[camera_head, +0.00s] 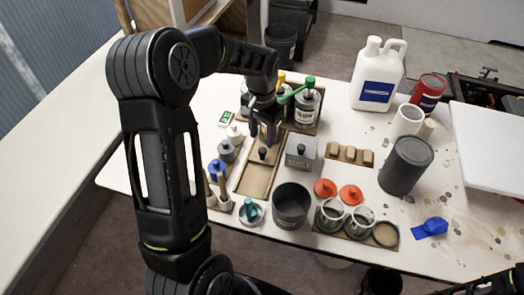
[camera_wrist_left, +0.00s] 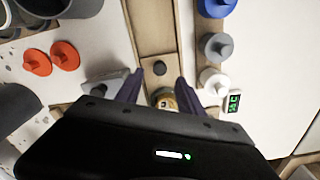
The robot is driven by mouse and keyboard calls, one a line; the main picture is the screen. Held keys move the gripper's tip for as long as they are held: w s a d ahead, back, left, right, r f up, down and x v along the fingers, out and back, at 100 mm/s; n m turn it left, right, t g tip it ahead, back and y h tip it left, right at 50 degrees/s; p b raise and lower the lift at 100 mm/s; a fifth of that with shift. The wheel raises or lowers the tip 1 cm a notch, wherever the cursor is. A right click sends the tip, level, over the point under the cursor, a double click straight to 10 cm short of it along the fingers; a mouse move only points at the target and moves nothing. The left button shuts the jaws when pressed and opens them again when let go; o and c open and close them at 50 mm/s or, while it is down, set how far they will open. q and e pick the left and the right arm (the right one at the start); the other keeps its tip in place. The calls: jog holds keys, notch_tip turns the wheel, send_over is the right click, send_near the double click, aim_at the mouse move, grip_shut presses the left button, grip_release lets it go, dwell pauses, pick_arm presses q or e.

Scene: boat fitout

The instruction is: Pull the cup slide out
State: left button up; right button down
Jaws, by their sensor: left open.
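The cup slide (camera_head: 258,178) looks like a light wooden slide in a long wooden channel, with a small dark knob (camera_head: 263,154) on it. My left gripper (camera_head: 268,138) comes down over the far part of the channel. It is open, its two fingers apart, as the left wrist view (camera_wrist_left: 158,88) shows. A small round golden-brown thing (camera_wrist_left: 164,97) shows between the fingers; I cannot tell whether they touch it.
A grey box with a dark knob (camera_head: 302,152) stands right of the channel. Grey, white and blue knobbed lids (camera_head: 217,168) line its left. A dark pot (camera_head: 291,205) and red lids (camera_head: 325,188) are nearer. A white jug (camera_head: 377,80) stands at the back.

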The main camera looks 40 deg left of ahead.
aim_at(262, 150)
pick_arm(q)
notch_tip(262, 150, down, 8)
jog(key=shift+r+p, duration=0.15)
jog(key=shift+p, duration=0.3)
grip_shut()
dwell(0.4)
dwell(1.0)
